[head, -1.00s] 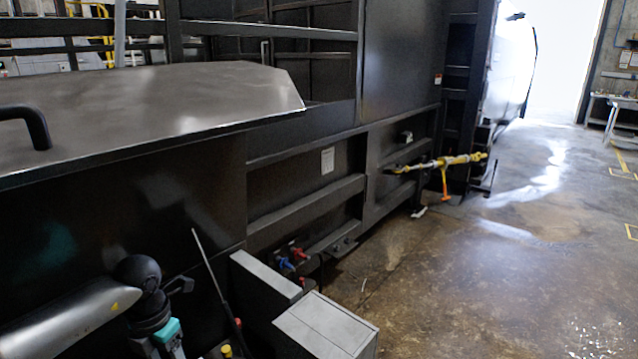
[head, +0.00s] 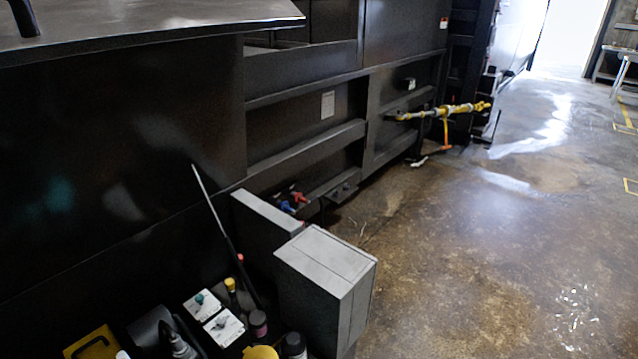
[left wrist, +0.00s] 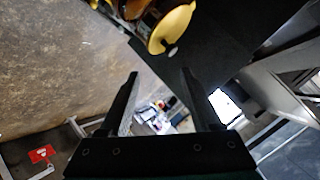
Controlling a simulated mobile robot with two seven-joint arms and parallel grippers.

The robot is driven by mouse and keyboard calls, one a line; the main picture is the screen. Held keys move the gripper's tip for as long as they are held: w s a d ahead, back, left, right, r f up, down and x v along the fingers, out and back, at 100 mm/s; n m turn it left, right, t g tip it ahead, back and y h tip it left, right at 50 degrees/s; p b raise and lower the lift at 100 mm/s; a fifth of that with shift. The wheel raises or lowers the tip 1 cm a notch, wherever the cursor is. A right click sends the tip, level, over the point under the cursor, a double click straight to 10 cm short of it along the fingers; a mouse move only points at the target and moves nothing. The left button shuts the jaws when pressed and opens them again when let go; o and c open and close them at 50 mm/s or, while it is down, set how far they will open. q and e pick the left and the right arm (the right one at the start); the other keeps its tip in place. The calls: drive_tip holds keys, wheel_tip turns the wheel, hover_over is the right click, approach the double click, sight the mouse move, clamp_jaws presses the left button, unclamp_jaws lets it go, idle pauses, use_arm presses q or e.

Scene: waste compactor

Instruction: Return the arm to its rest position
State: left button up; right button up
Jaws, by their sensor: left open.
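My left gripper (left wrist: 160,90) shows in the left wrist view with its two dark fingers apart and nothing between them. A yellow round part (left wrist: 172,28) lies beyond the fingertips at the top of that view, apart from them. In the head view neither gripper is visible now. The dark waste compactor (head: 120,140) fills the left and middle of the head view. A yellow ratchet bar (head: 440,111) is fixed across its side.
Grey boxes (head: 325,270) stand in front of the compactor. Bottles and a yellow case (head: 92,345) sit at the bottom left, near a thin antenna (head: 215,210). Red and blue fittings (head: 295,200) are low on the compactor. Concrete floor (head: 480,240) on the right is open.

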use_arm(q)
drive_tip(key=s+a+f+n+g+y, duration=0.25)
drive_tip(key=s+f+n, duration=0.25)
drive_tip(key=s+f, duration=0.45)
drive_tip(key=s+f+n+g+y+b, duration=0.1)
drive_tip(key=s+f+n+g, duration=0.2)
drive_tip(key=s, duration=1)
drive_tip(key=s+f+n+g+y, duration=0.2)
drive_tip(key=s+f, duration=0.4)
drive_tip(key=s, duration=0.7)
drive_tip(key=shift+s+a+n+g+b, duration=0.4)
drive_tip(key=shift+n+g, duration=0.45)
drive_tip(key=shift+n, duration=0.35)
drive_tip(key=shift+w+f, duration=0.1)
